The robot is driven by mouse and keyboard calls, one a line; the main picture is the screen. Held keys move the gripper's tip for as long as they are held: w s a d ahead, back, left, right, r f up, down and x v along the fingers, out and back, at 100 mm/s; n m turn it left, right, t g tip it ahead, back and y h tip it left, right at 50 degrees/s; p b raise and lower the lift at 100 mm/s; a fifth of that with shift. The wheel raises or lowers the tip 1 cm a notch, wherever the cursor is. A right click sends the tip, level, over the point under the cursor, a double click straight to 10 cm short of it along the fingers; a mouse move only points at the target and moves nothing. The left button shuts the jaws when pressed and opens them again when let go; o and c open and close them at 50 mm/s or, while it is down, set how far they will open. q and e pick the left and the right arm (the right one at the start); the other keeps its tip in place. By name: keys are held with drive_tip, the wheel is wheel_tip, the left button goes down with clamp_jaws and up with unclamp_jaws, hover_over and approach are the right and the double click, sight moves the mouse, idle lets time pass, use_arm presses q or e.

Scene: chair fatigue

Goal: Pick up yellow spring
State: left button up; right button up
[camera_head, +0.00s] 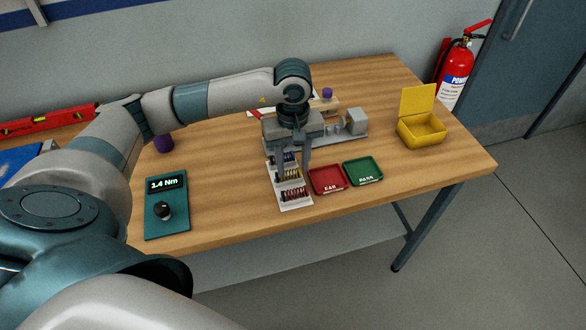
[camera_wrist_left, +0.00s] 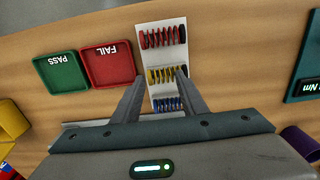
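The yellow springs (camera_wrist_left: 165,74) lie in the middle row of a white rack (camera_wrist_left: 175,26), between red springs (camera_wrist_left: 160,38) and blue springs (camera_wrist_left: 166,104). In the head view the white rack (camera_head: 296,206) stands on the table, with the red springs (camera_head: 292,194) at its near end. My left gripper (camera_head: 294,172) points down over the rack. In the left wrist view the left gripper (camera_wrist_left: 162,76) is open, its fingertips apart on either side of the yellow row. I cannot tell whether it touches a spring. My right gripper is not in view.
A red FAIL tray (camera_head: 327,180) and a green PASS tray (camera_head: 363,171) sit right of the rack. A grey fixture (camera_head: 354,123) stands behind. A yellow open box (camera_head: 422,130) is at the right, a torque display (camera_head: 166,205) at the left. The table's front right is clear.

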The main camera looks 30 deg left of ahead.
use_arm(q)
drive_tip(key=shift+f, duration=0.3)
drive_tip(key=c, duration=0.8)
drive_tip(key=shift+r, duration=0.1)
